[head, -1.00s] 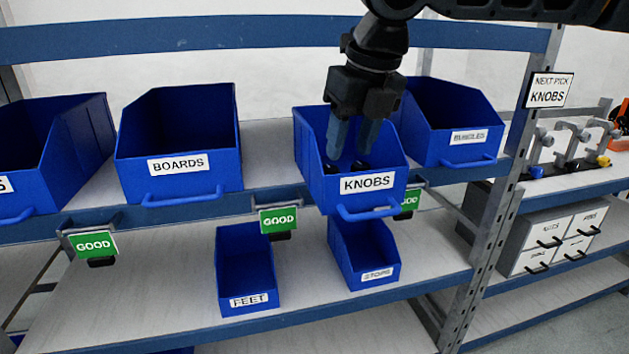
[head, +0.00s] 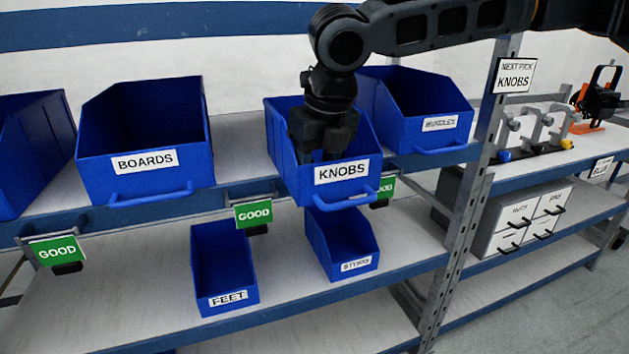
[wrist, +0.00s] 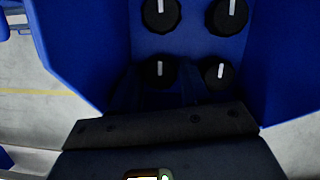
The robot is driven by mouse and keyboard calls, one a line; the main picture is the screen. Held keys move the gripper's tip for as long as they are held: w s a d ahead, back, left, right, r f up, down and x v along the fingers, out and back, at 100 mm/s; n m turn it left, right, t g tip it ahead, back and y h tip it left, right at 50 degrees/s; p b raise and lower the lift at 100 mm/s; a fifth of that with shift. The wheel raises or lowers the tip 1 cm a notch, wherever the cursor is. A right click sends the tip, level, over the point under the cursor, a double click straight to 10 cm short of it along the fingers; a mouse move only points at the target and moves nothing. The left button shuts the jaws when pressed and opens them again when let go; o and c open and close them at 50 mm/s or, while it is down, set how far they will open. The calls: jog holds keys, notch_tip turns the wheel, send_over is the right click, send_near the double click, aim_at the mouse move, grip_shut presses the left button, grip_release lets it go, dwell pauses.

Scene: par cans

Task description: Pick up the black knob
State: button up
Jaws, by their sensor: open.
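Several black knobs with white marker lines lie in the blue KNOBS bin (head: 280,150). In the wrist view they form two rows: an upper left knob (wrist: 160,14), an upper right knob (wrist: 228,16), a lower left knob (wrist: 158,70) and a lower right knob (wrist: 217,73). My gripper (head: 323,153) is open and reaches down into the bin. In the wrist view its dark fingers (wrist: 158,92) appear on either side of the lower left knob; contact cannot be told. In the head view the bin front and gripper hide the knobs.
The BOARDS bin (head: 195,160) stands left of the KNOBS bin, and another blue bin (head: 440,105) stands close on its right. The FEET bin (head: 225,280) and a smaller bin (head: 340,240) are on the lower shelf. A shelf post (head: 465,210) stands to the right.

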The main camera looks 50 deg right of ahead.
jog(key=c, duration=0.7)
jog(key=shift+r, duration=0.15)
